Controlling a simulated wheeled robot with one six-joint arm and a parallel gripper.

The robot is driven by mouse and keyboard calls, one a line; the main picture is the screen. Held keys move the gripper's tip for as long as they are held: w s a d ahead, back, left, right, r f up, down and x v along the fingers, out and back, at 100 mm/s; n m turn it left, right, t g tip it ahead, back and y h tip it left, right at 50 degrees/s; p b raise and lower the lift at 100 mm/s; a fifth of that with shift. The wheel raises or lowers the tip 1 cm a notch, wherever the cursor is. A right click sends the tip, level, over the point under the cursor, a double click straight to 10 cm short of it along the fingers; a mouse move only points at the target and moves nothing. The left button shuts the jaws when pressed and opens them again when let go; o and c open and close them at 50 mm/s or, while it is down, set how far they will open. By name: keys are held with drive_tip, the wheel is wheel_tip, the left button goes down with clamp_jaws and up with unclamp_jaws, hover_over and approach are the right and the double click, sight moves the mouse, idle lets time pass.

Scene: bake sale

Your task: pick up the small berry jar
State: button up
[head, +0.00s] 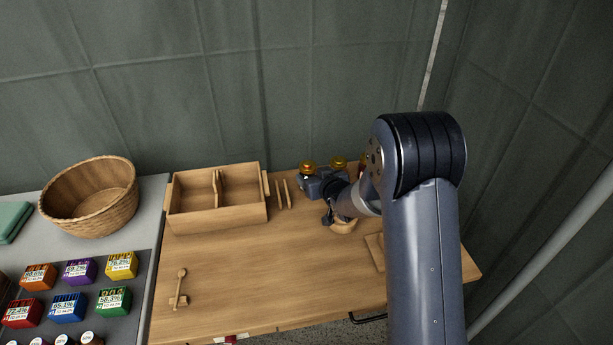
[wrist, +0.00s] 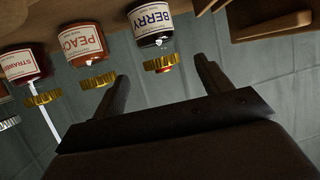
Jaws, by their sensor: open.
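In the wrist view the berry jar (wrist: 154,22) is dark, with a white label reading BERRY and a gold lid (wrist: 160,62). It appears with its lid pointing down in the picture, as do the jars beside it. My gripper (wrist: 161,68) is open and empty. Its two fingers point toward the jar, and the lid shows between the fingertips. I cannot tell how much depth separates them. In the head view gold lids show at the back of the table beyond my arm, but I cannot tell which is the berry jar's.
A peach jar (wrist: 90,42) and a strawberry jar (wrist: 25,65) stand left of the berry jar in the wrist view. The table's front middle is clear.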

sight(306, 168)
drive_tip(key=shift+f+p+x, duration=0.2)
drive_tip(key=shift+p+x, duration=0.55)
drive_tip(key=shift+x, duration=3.85)
drive_tip(key=shift+s, duration=0.1)
drive_tip(key=c, duration=1.3)
